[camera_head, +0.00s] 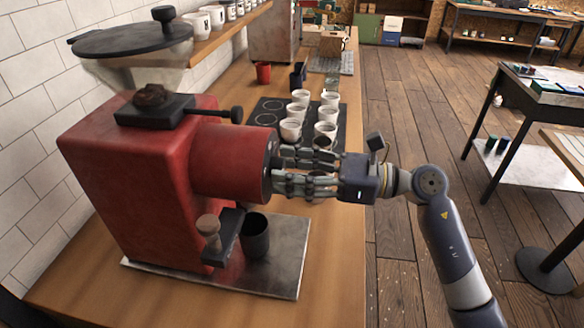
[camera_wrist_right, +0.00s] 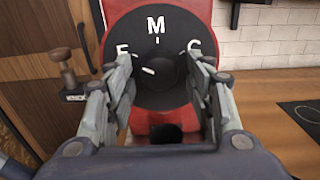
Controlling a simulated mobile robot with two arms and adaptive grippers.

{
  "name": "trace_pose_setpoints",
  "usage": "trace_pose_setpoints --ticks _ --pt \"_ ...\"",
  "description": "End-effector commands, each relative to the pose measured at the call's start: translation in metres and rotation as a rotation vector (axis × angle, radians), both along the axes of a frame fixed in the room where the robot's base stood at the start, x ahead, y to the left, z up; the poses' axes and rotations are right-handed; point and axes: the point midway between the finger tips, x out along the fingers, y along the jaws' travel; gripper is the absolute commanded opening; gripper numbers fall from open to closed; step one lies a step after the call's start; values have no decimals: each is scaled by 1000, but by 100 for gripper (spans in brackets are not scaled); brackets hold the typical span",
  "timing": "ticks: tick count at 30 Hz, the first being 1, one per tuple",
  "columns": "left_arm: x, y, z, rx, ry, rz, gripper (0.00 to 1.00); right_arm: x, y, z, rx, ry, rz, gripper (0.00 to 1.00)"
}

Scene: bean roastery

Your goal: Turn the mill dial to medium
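The red mill (camera_head: 130,180) stands on a metal plate on the wooden counter. Its round black dial face (camera_wrist_right: 180,28) shows an M at the top, an F at the left and a C at the right. The dark dial knob (camera_wrist_right: 165,78) is in the middle; its white pointer mark leans left, toward the F side. My right gripper (camera_head: 282,172) is at the front of the mill's red barrel. In the wrist view its fingers (camera_wrist_right: 163,72) are spread on the left and right of the knob; I see no clear grip on it. My left gripper is out of view.
A dark cup (camera_head: 254,237) stands on the metal plate (camera_head: 285,262) below the barrel, by a wooden-knobbed lever (camera_head: 209,230). Behind my right gripper, several white cups (camera_head: 291,130) stand on a black mat (camera_head: 268,112). A red cup (camera_head: 263,73) is farther back.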

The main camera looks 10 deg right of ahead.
Motion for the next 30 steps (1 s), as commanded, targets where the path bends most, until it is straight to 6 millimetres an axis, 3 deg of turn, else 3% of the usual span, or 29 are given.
trace_pose_setpoints --ticks 1,4,17,30 --pt "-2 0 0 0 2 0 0 0 0 0 0 0 0 31" --pt "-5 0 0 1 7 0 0 0 0 0 0 0 0 9" --pt "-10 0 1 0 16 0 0 0 -1 0 20 50 -1 9" --pt "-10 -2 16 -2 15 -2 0 0 -1 2 150 365 -2 9"
